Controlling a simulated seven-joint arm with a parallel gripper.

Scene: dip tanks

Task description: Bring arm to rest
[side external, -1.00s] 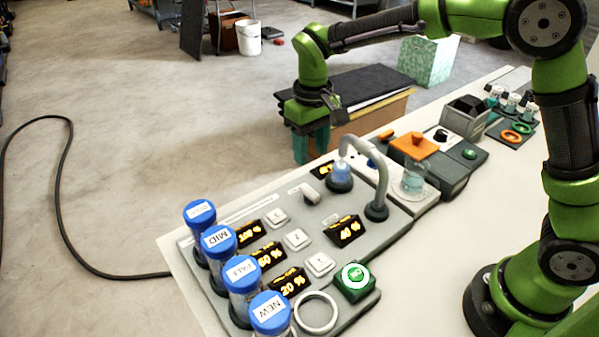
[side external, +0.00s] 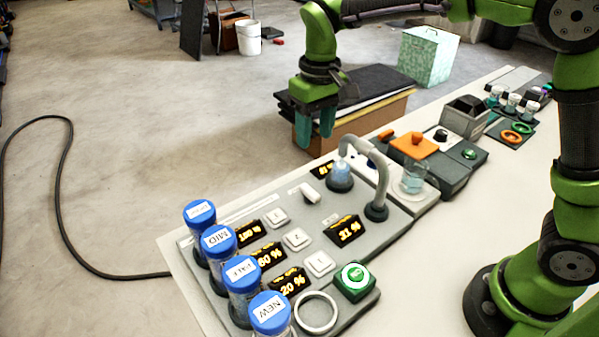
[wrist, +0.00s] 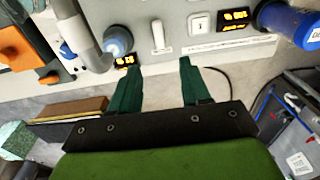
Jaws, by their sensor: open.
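My gripper (side external: 317,122) hangs in the air at the far side of the table, fingers pointing down. It is above and behind the grey panel (side external: 408,228). In the wrist view my gripper (wrist: 158,85) shows two green fingers spread apart with nothing between them. The panel carries a curved grey spout (side external: 381,180) and a bluish flask (side external: 340,178). Blue-capped jars (side external: 270,312) stand along its near left edge, with labels such as MID, PALE and NEW. A display (side external: 344,230) beside a green button (side external: 354,280) reads about 21 %.
A glass beaker (side external: 413,177) stands by the spout. An orange-topped unit (side external: 414,146), an open dark box (side external: 465,117) and small jars (side external: 512,104) lie further right. A cardboard box (side external: 360,122) stands behind the table. The white tabletop (side external: 440,270) in front of the panel is clear.

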